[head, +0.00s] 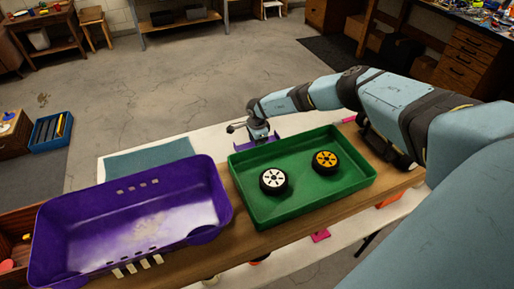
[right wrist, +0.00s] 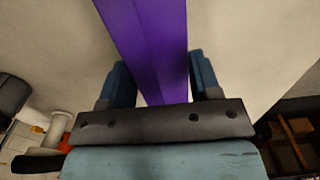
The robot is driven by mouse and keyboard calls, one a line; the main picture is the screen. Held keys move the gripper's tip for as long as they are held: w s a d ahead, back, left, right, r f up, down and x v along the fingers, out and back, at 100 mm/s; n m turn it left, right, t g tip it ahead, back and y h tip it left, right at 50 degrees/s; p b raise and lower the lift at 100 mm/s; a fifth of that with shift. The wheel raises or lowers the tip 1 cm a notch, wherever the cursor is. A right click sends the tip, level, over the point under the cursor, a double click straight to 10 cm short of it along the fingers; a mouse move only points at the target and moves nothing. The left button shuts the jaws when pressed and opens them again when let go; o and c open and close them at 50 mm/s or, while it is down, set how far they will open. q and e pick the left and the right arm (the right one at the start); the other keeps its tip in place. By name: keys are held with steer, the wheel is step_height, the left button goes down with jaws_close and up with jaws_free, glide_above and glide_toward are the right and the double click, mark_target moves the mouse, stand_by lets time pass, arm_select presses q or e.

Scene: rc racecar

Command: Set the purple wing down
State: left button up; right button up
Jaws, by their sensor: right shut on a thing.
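The purple wing (right wrist: 150,40) is a long flat purple bar running between the two fingers of my right gripper (right wrist: 162,88) in the right wrist view. In the head view, my right gripper (head: 258,137) is beyond the far edge of the green tray, over the white surface. A bit of the purple wing (head: 272,138) shows beside it there, mostly hidden by the gripper. My right gripper is shut on the wing. I cannot tell whether the wing touches the surface. My left gripper is not in view.
The green tray (head: 267,212) holds a white-rimmed wheel (head: 273,181) and a yellow-rimmed wheel (head: 325,161). A large purple bin (head: 215,205) stands left of it on the wooden table. A teal mat (head: 150,159) lies behind the bin. White surface (head: 213,140) is free between mat and gripper.

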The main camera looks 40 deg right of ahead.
steer(key=shift+f, duration=1.6)
steer(key=shift+f+b, duration=0.15)
steer(key=shift+b, duration=0.25)
steer(key=o, duration=0.9)
